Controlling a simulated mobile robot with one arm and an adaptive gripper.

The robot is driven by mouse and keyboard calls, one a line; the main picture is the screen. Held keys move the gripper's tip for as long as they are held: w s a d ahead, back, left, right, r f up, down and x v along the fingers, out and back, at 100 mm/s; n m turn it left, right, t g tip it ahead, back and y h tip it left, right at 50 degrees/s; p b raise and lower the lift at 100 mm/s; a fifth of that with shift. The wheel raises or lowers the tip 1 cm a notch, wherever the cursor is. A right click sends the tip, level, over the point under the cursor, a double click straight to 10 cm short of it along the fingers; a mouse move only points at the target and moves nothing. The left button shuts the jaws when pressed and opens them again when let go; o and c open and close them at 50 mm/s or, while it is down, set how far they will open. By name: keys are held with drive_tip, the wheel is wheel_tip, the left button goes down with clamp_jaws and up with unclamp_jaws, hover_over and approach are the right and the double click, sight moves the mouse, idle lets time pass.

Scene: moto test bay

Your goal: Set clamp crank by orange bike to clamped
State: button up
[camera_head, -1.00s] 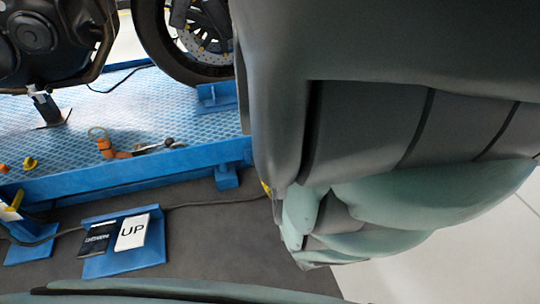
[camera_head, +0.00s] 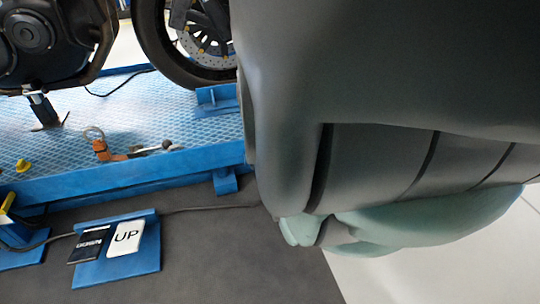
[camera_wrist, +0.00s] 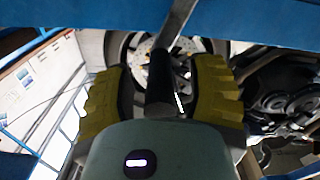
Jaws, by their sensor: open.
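The clamp crank shows in the wrist view as a black cylindrical handle (camera_wrist: 160,78) on a grey metal rod (camera_wrist: 178,20). The rod runs up past a blue beam. My gripper (camera_wrist: 160,70) has yellow ribbed fingers, spread apart on the left and right of the black handle. The handle lies between them, with gaps visible on both sides. A motorcycle (camera_head: 55,40), dark in what shows, stands on the blue lift (camera_head: 110,178) in the head view. Its wheel (camera_wrist: 150,45) shows behind the handle in the wrist view. In the head view my arm hides the gripper and crank.
A hose runs along the floor. An orange-and-metal tool (camera_head: 108,152) and a yellow piece (camera_head: 23,166) lie near the lift edge.

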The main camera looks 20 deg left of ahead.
clamp_jaws()
idle(0.3)
drive_tip(key=shift+s, duration=0.1)
